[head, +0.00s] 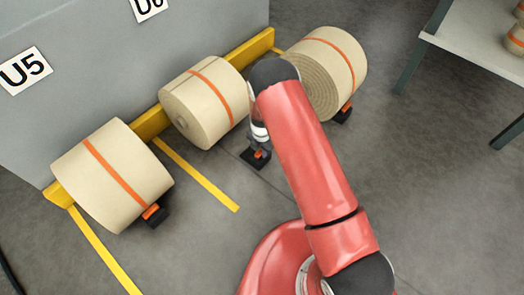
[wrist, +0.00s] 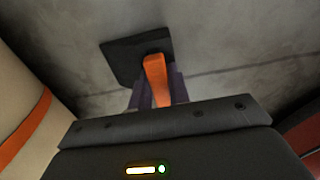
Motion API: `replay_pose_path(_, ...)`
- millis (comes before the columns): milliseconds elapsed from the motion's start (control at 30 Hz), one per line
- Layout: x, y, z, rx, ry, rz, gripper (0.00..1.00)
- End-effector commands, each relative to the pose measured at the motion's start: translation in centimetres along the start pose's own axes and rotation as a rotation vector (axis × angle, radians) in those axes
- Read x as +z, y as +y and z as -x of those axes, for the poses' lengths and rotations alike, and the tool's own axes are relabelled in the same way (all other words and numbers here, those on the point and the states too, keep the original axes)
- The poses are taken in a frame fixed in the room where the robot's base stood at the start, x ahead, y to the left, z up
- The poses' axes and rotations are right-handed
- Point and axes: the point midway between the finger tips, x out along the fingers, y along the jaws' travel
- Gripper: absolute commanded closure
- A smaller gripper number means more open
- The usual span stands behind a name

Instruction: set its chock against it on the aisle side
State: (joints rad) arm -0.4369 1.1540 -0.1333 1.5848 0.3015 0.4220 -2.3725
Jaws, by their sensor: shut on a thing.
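My gripper (head: 260,146) is shut on the orange handle of a black chock (head: 254,161). In the wrist view the handle (wrist: 156,80) stands between the fingers and the black plate (wrist: 125,60) lies beyond. The middle kraft roll (head: 203,103), tan with an orange band, lies against the yellow rail. The held chock is on the roll's aisle side, to its lower right, with a gap in the head view. A roll (wrist: 22,125) shows at the left edge of the wrist view. Whether the chock touches the floor is unclear.
The left roll (head: 112,175) has a chock (head: 156,215) at its aisle side. The right roll (head: 335,65), partly behind my arm, has one too (head: 342,114). A yellow rail (head: 150,124) runs along the grey wall. A shelf (head: 470,40) stands at right. Floor between is clear.

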Motion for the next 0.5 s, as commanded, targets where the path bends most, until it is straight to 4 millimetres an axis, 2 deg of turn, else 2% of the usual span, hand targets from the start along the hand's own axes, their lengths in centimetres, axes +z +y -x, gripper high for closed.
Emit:
replay_pose_path(67, 0.03, 0.05, 0.07, 0.001, -0.001, 0.0, 1.0)
replay_pose_path(100, 0.03, 0.05, 0.07, 0.001, -0.001, 0.0, 0.81)
replay_pose_path(300, 0.02, 0.02, 0.04, 0.001, -0.001, 0.0, 0.56)
replay_pose_path(500, -0.02, -0.04, -0.04, -0.001, 0.0, 0.0, 0.56)
